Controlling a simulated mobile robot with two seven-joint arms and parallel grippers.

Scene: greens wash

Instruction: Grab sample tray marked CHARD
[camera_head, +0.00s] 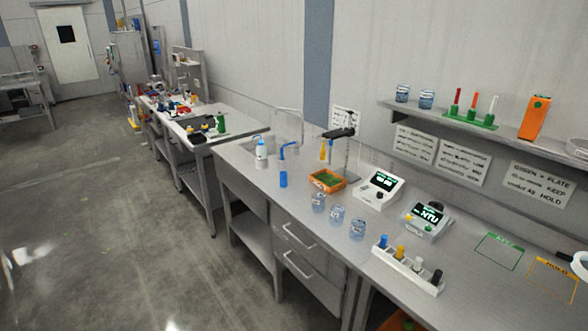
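An orange tray (327,181) with green contents sits on the bench, left of a white meter. No CHARD marking can be read on it from here. Another orange container (394,323) with something green in it shows at the bottom edge, low beside the bench, mostly cut off. I cannot tell whether either is the CHARD tray. Neither of my grippers is in view.
The steel bench (262,192) carries several clear jars (338,214), a blue cup (283,179), a white meter (379,189), an NTU meter (427,217) and a white rack (408,270) of bottles. A wall shelf (470,128) hangs above. The floor (110,220) at left is clear.

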